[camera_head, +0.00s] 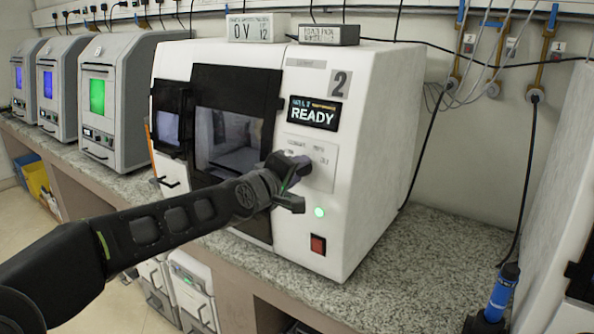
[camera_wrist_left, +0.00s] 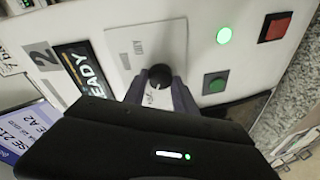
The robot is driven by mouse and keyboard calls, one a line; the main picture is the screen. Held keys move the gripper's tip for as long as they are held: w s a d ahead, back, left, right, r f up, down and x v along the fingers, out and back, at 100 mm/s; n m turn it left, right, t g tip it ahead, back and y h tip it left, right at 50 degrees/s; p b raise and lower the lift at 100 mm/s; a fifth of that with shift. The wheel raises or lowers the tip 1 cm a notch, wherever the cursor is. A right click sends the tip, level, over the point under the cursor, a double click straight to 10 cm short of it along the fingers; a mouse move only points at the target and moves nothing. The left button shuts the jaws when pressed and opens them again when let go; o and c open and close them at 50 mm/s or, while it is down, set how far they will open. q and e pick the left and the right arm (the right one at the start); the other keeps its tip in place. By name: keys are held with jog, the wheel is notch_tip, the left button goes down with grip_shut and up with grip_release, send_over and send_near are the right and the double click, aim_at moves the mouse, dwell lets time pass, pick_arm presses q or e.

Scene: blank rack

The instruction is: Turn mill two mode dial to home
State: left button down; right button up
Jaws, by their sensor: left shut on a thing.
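Mill two (camera_head: 362,130) is a white machine marked 2, with a display (camera_head: 313,113) reading READY. Its mode dial (camera_wrist_left: 160,75) is a small black round knob on a pale label plate, seen in the left wrist view. My left gripper (camera_head: 298,178) is at the front panel below the display, its fingers on either side of the dial and shut on it. In the left wrist view the gripper (camera_wrist_left: 160,92) shows the dial between its fingertips. In the head view the gripper mostly hides the dial. The dial's pointer setting cannot be read. My right gripper is not in view.
A lit green lamp (camera_head: 319,212) and a red switch (camera_head: 318,244) sit below the dial. Mill two's dark door (camera_head: 232,140) is left of it. Several smaller machines stand farther left. The speckled counter (camera_head: 450,255) is clear to the right, with a blue-handled tool (camera_head: 503,290) near its edge.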

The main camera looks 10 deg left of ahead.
pick_arm(q)
jog(key=c, duration=1)
grip_release()
jog(key=b+v, duration=0.3)
jog(key=v, duration=0.4)
jog(key=shift+s, duration=0.4)
jog(key=shift+r, duration=0.1)
